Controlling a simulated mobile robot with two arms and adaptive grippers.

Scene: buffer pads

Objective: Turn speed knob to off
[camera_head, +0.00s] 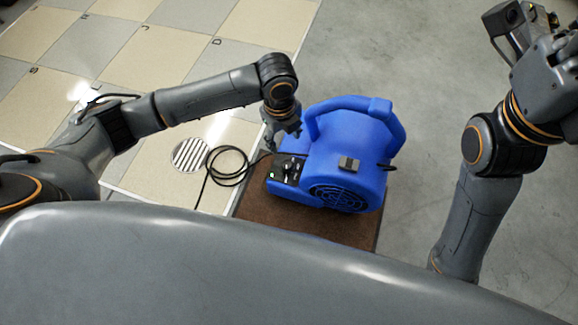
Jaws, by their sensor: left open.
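A blue blower fan (345,150) with a top handle and a round side grille stands on a brown mat. Its dark control panel (285,172) faces left and shows a small green light. A dark speed knob (291,166) seems to be on this panel, but its pointer is too small to read. My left gripper (283,146) is open, pointing down just above the panel. I cannot tell whether its fingertips touch the knob. My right gripper (520,32) is raised at the upper right, away from the blower, and its fingers are unclear.
A black cable (228,166) lies coiled left of the blower, by a round floor drain (190,154). The brown mat (250,205) lies under the blower. Checkered tiles (150,55) cover the left, and bare concrete (420,60) is clear behind and right.

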